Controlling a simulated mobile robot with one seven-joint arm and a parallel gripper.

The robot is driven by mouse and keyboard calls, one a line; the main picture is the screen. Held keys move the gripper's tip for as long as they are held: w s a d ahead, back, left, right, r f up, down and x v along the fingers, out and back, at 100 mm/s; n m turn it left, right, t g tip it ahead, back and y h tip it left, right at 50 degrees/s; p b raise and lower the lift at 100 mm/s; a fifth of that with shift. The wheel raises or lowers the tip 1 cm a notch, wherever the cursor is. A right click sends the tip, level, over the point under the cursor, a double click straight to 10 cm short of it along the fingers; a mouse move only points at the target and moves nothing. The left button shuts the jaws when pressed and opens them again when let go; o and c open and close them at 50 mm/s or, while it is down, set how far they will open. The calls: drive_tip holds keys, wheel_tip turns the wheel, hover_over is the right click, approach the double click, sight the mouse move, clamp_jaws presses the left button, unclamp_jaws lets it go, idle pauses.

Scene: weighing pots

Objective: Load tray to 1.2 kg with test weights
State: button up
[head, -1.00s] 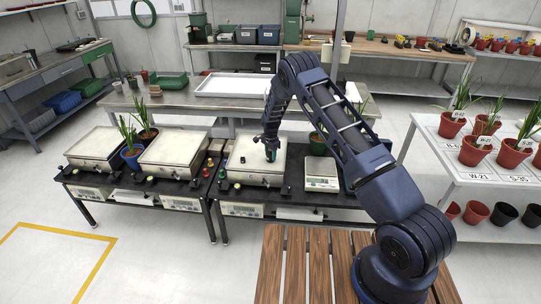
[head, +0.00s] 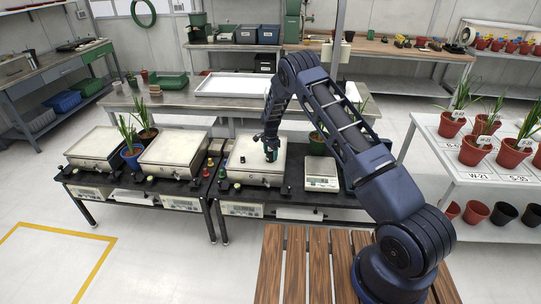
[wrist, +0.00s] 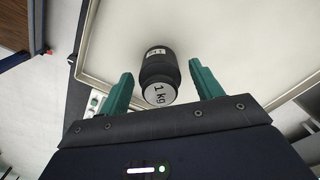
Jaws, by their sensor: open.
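A black cylindrical weight marked 1 kg (wrist: 158,72) stands on a pale scale tray (wrist: 235,40) in the wrist view. My gripper (wrist: 161,80) is open, with its green fingers on either side of the weight; a gap shows at each side. The 1 kg weight is hard to tell from the fingers there. A small dark object (head: 242,159) is on the same tray, left of my gripper.
Several small coloured weights (head: 211,168) stand left of that tray. Two more scales (head: 173,150) and potted plants (head: 131,150) are further left. A small white scale (head: 321,174) is close on the right. A shelf of pots (head: 475,155) stands far right.

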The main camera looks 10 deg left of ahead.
sight(270, 150)
wheel_tip(270, 150, up, 11)
drive_tip(key=shift+f, duration=0.1)
drive_tip(key=s+d+r+n+y, duration=0.1)
drive_tip(key=s+d+r, duration=0.1)
drive_tip(key=d+r, duration=0.6)
drive_tip(key=s+d+r+n, duration=0.15)
drive_tip(key=d+r, duration=0.25)
drive_tip(key=r, duration=0.8)
drive_tip(key=s+d+r+n+t, duration=0.2)
drive_tip(key=s+d+r, duration=1.05)
drive_tip(key=r, duration=0.35)
drive_tip(key=s+d+r+n, duration=0.1)
drive_tip(key=s+d+r, duration=0.15)
drive_tip(key=s, duration=0.25)
drive_tip(key=s+d+r+t, duration=0.1)
drive_tip(key=s+d+r, duration=0.1)
drive_tip(key=s+d, duration=0.25)
drive_tip(key=s+d+r+n, duration=0.1)
drive_tip(key=s+d+r, duration=0.2)
drive_tip(key=s, duration=0.3)
drive_tip(key=s+d+f+n, duration=0.1)
drive_tip(key=s+d, duration=0.2)
drive_tip(key=s, duration=0.6)
drive_tip(key=s+d+f+n+t+h, duration=0.1)
drive_tip(key=s+d, duration=0.2)
drive_tip(key=s, duration=0.6)
drive_tip(key=shift+f+t, duration=0.2)
drive_tip(key=shift+t, duration=0.1)
drive_tip(key=shift+s+n, duration=0.1)
drive_tip(key=shift+n, duration=0.15)
